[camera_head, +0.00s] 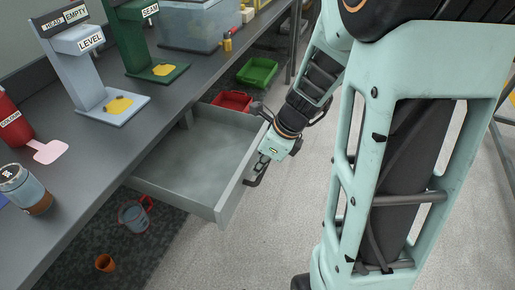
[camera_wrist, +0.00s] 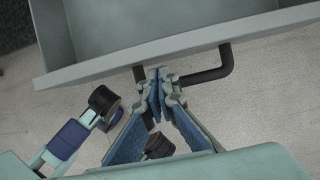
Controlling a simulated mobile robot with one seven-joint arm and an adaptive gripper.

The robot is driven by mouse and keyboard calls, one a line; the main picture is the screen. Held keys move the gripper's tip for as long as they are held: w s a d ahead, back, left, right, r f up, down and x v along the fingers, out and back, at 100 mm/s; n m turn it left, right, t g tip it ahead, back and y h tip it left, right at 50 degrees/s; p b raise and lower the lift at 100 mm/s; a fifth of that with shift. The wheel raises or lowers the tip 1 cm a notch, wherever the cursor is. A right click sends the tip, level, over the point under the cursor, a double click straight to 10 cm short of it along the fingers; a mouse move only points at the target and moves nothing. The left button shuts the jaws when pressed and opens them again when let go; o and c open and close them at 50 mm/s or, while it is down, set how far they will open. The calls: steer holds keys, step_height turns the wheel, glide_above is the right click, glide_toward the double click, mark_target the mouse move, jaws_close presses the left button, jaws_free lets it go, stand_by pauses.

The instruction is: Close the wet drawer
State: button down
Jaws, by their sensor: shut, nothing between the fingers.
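The grey drawer (camera_head: 222,207) is pulled out from under the bench and looks empty inside. In the wrist view its front panel (camera_wrist: 165,47) crosses the upper part of the picture. A dark bar handle (camera_wrist: 212,73) sticks out from that panel. My gripper (camera_wrist: 158,78) is shut and empty, with its fingertips at the handle, between its two ends. Whether the tips touch the bar cannot be told. In the head view my gripper (camera_head: 262,168) is at the outer side of the drawer front, and part of the handle (camera_head: 258,177) shows beside it.
The bench top (camera_head: 85,165) carries a blue-grey stand (camera_head: 75,75), a green stand (camera_head: 135,40), a clear bin (camera_head: 190,25) and a jar (camera_head: 25,188). A red tray (camera_head: 232,101), green tray (camera_head: 258,72), bucket (camera_head: 134,215) and orange cup (camera_head: 105,262) are below. Floor right of the drawer is clear.

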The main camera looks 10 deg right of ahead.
steer(key=shift+x, duration=0.9)
steer(key=p, duration=1.4)
glide_above(179, 159)
steer(key=shift+s+r, duration=0.1)
